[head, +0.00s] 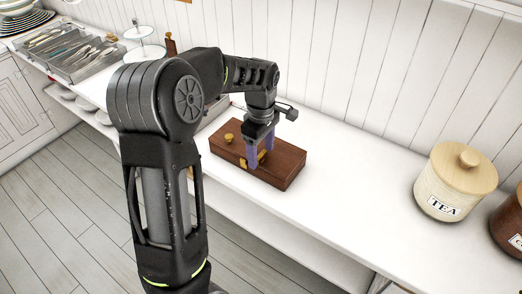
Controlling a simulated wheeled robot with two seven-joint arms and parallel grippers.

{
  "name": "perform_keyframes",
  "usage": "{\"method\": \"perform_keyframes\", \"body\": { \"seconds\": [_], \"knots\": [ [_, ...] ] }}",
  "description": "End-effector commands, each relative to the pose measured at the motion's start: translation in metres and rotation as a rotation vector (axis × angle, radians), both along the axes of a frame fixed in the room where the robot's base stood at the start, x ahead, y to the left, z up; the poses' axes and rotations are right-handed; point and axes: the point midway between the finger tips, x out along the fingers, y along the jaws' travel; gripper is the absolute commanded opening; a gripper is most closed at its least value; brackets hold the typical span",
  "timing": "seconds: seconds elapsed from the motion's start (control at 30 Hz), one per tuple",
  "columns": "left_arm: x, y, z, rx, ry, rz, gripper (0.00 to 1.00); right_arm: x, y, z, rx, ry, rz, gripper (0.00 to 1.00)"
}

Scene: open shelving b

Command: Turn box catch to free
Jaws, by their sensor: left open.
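A brown wooden box (282,172) lies on the white counter, with a small round brass knob (229,138) on its left part. A brass catch (261,156) shows at the box's front, partly hidden by the gripper fingers. My left gripper (258,158) points down over the box's front edge, its purple fingers apart on either side of the catch. I cannot tell whether the fingers touch it. My right gripper is out of view.
A cream TEA canister (447,190) with a wooden lid stands to the right, beside a brown canister (509,225). A cutlery tray (75,55) and a tiered stand (143,45) are at the back left. The white counter (345,185) is clear between box and canisters.

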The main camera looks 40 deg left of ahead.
Motion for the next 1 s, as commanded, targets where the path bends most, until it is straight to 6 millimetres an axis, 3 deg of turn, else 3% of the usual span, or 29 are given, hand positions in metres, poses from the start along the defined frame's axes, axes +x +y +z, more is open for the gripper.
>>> {"method": "perform_keyframes", "body": {
  "seconds": [0.27, 0.7, 1.0],
  "knots": [
    [0.001, 0.0, 0.01, 0.0, -0.002, -0.001, 0.65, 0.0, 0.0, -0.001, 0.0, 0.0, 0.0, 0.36],
    [0.0, 0.0, 0.073, 0.0, -0.001, -0.001, 0.65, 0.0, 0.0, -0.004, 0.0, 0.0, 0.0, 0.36],
    [0.0, 0.0, 0.078, 0.0, 0.0, -0.001, 0.65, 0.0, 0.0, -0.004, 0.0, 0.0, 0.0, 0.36]
  ]
}}
